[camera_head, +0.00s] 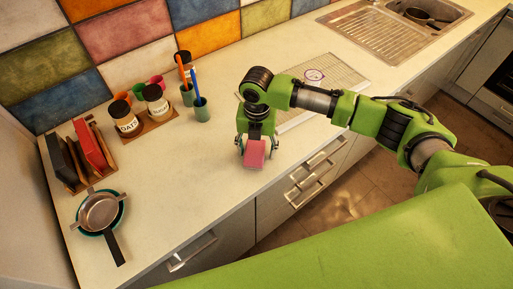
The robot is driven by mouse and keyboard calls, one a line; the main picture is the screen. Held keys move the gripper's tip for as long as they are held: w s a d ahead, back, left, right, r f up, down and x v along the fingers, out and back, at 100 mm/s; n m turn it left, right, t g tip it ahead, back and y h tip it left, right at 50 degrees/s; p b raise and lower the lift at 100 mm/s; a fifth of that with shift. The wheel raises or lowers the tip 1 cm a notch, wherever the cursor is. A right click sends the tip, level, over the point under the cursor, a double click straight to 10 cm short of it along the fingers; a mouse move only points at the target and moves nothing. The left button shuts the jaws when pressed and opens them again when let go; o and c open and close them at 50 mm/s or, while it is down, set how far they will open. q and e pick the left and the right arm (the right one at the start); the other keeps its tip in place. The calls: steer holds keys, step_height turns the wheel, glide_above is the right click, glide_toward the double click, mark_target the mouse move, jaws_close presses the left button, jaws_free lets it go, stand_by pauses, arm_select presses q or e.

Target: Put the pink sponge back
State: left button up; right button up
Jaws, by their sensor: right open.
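A pink sponge (255,154) is near the front edge of the counter, in the middle of the camera_head view. My right gripper (257,148) is directly above it, pointing down, with one finger on each side of the sponge. The gripper is open. It hides the back part of the sponge, and I cannot tell whether the fingers touch it. My left gripper is not in view.
A wire rack (333,77) holding a small round item lies right of my arm, before the sink (385,35). Green cups (201,111), labelled jars (123,118), a book rack (82,160) and pans (99,212) stand left. The counter (190,185) between is clear.

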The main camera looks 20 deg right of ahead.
mark_target(257, 150)
step_height(257, 150, up, 12)
steer(key=b, duration=0.3)
steer(key=shift+r, duration=0.2)
stand_by(0.5)
